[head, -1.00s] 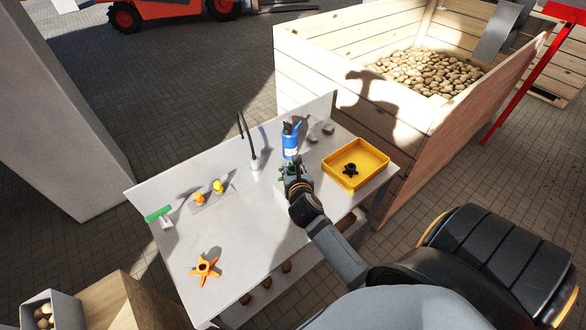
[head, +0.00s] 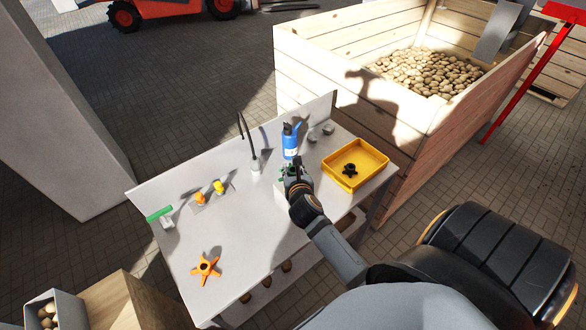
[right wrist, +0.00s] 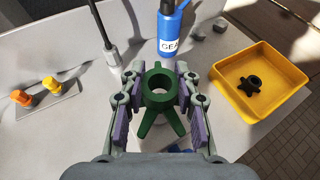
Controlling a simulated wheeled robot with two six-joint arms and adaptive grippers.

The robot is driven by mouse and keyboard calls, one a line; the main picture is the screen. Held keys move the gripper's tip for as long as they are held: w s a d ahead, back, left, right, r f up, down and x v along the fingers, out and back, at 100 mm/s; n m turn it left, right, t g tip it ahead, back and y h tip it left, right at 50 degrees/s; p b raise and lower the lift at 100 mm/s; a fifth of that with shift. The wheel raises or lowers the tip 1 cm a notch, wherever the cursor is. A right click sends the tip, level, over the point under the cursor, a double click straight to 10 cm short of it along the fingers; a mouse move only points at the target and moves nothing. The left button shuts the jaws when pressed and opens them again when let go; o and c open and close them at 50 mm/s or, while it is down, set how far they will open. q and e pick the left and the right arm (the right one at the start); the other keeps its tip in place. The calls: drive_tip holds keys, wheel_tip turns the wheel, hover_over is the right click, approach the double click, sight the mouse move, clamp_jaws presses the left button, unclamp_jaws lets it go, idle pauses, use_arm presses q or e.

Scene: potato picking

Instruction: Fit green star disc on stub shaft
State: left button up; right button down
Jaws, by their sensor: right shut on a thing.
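The green star disc (right wrist: 158,107) is between the purple-padded fingers of my right gripper (right wrist: 158,110), which is shut on it. In the right wrist view its hub hole faces the camera and its arms spread towards the fingers. In the head view only bits of green show at the right gripper (head: 296,172), over the table's back right part. A pale block shows partly under the gripper. I cannot make out the stub shaft, nor tell whether the disc sits around it. My left gripper is not in view.
On the grey table (head: 237,238) stand a blue bottle (head: 290,143), a thin black post (head: 246,140), a yellow tray (head: 377,158) with a black star disc (head: 350,169), and orange and yellow knobs. An orange star (head: 205,268) lies front left. The table's middle is clear.

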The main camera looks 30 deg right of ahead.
drive_tip(key=shift+f, duration=0.15)
drive_tip(key=shift+f+b, duration=0.35)
drive_tip(key=shift+b, duration=0.05)
drive_tip(key=shift+f+b, duration=1.2)
drive_tip(key=shift+f, duration=0.55)
drive_tip(key=c, duration=0.9)
unclamp_jaws()
drive_tip(key=v, duration=0.7)
drive_tip(key=shift+s+r, duration=0.15)
drive_tip(key=shift+a, duration=0.1)
